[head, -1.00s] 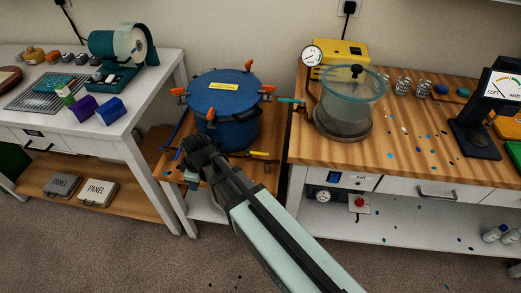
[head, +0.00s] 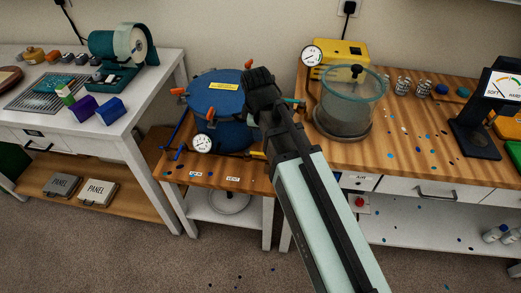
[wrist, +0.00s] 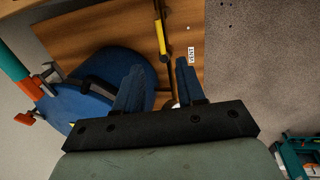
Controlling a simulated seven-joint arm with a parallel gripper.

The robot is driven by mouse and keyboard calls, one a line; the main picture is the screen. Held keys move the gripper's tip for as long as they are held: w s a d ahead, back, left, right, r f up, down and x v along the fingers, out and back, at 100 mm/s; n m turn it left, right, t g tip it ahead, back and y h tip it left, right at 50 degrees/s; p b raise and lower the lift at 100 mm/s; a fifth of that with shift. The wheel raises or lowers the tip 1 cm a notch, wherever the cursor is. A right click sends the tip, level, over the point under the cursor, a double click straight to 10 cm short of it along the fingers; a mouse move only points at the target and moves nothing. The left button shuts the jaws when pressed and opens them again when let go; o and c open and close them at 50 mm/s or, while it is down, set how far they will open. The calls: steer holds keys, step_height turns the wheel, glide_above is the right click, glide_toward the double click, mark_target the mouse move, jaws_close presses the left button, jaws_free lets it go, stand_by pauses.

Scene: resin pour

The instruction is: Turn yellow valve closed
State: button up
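The yellow valve handle (head: 257,154) is low at the front right of the blue pressure pot (head: 214,95), and my arm partly covers it in the head view. In the wrist view the yellow handle (wrist: 161,38) is a thin bar on a metallic pipe, beyond and roughly in line with the gap between my fingers. My gripper (wrist: 159,70) is open, with nothing seen between its fingers. In the head view my gripper (head: 260,85) appears over the right edge of the pot. Whether a finger touches the pipe cannot be told.
A teal handle (head: 290,101) is right of the pot, near the clear vacuum chamber (head: 348,110). A round gauge (head: 203,144) is on the pot's front. Small labels, including one near the yellow handle (wrist: 191,53), lie on the wooden stand top (head: 225,178).

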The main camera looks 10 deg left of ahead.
mark_target(261, 153)
steer(key=w+f, duration=0.1)
steer(key=f, duration=0.7)
steer(key=w+f, duration=0.1)
steer(key=f, duration=0.4)
steer(key=shift+w, duration=0.3)
steer(key=shift+r, duration=0.1)
steer(key=shift+c, duration=0.5)
jaws_close()
